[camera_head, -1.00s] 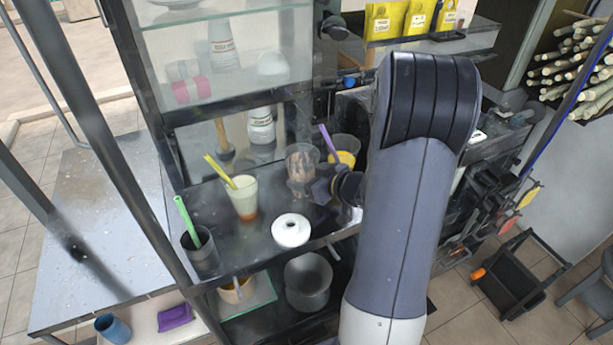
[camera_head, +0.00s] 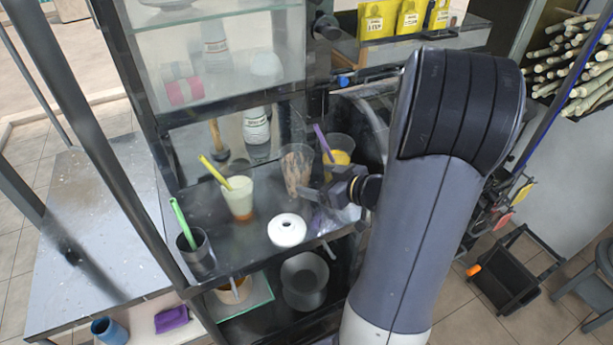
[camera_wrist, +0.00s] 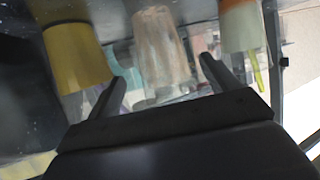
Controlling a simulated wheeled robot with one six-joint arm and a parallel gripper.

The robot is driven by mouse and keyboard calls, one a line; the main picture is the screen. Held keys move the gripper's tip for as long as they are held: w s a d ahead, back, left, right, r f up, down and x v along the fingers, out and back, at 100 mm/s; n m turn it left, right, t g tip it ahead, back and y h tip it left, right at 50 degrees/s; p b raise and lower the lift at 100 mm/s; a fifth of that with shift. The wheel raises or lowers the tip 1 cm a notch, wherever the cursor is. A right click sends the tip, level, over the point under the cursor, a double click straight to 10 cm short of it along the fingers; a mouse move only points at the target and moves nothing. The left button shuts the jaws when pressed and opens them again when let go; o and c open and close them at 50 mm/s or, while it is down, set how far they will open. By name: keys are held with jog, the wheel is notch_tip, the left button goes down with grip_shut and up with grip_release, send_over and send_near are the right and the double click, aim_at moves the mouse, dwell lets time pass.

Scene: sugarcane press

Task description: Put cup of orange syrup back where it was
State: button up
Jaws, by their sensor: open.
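A pale cup with an orange layer at its bottom and a yellow straw (camera_head: 239,199) stands upright on the dark shelf. It also shows in the upside-down wrist view (camera_wrist: 240,27). A cup with yellow-orange contents and a purple straw (camera_head: 341,150) stands farther right; it appears in the wrist view too (camera_wrist: 78,55). I cannot tell for certain which is the orange syrup. A clear cup with brownish contents (camera_head: 297,168) stands between them, ahead of my fingers in the wrist view (camera_wrist: 160,48). My gripper (camera_head: 318,187) is open and empty, just in front of these cups.
A white round jar (camera_head: 287,230) sits near the shelf's front edge. A dark cup with a green straw (camera_head: 197,252) stands at the left. A white bottle (camera_head: 256,127) stands behind. Glass panels and dark frame posts (camera_head: 148,140) border the shelf.

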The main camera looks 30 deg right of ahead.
jog(key=shift+v, duration=2.75)
jog(key=shift+a, duration=0.1)
